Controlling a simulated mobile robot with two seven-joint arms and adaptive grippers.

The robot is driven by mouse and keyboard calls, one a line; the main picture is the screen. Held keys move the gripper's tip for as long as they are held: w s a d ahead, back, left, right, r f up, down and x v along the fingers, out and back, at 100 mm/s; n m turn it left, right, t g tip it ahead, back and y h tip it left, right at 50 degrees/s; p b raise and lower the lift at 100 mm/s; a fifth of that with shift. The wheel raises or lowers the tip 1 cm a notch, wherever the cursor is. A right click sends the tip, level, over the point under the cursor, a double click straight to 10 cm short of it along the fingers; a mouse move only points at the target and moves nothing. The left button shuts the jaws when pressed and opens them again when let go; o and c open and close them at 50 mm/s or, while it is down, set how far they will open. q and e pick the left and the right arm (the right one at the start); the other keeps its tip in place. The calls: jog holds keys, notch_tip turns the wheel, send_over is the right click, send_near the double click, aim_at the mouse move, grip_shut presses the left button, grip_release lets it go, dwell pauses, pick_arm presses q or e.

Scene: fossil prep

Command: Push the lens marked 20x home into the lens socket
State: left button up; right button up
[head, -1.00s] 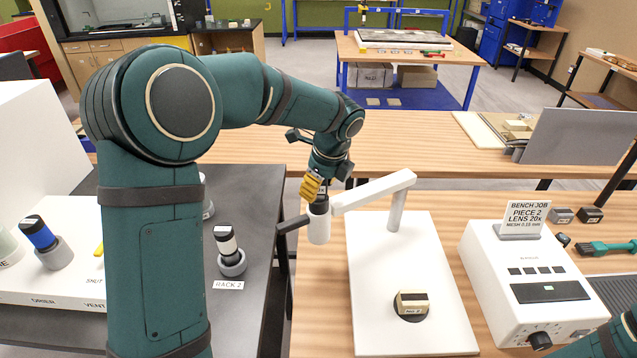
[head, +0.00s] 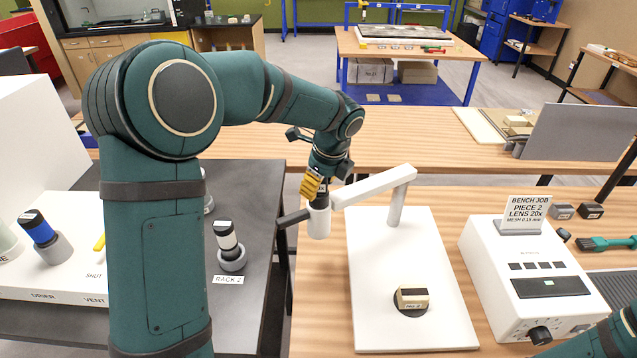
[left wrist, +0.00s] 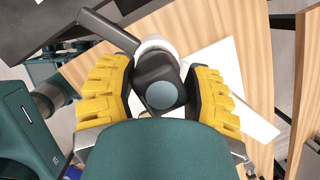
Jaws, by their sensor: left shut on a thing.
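My left gripper (head: 314,186), with yellow finger pads, is shut on a dark cylindrical lens (left wrist: 160,85). Its marking cannot be read from here. The lens stands about upright at the top of the white lens socket (head: 319,224), at the end of the microscope's white arm (head: 375,187). A dark handle (head: 293,219) sticks out to the left beside the socket. The fingers hide much of the lens, and how deep it sits cannot be told. Only a teal part of my right arm shows at the lower right; its gripper is out of view.
The white stage (head: 440,310) carries a small labelled block (head: 411,298). A white instrument box (head: 545,320) with a card naming lens 20x (head: 523,212) stands to the right. Another lens (head: 226,238) stands in rack 2 at left; a blue-banded one (head: 38,230) is farther left.

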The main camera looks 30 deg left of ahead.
pick_arm(q)
jog(key=shift+p, duration=0.3)
dwell(0.6)
jog(key=o, duration=1.4)
notch_tip(320, 180, up, 6)
jog(key=p, duration=0.3)
jog(key=shift+f, duration=0.1)
jog(key=shift+r, duration=0.6)
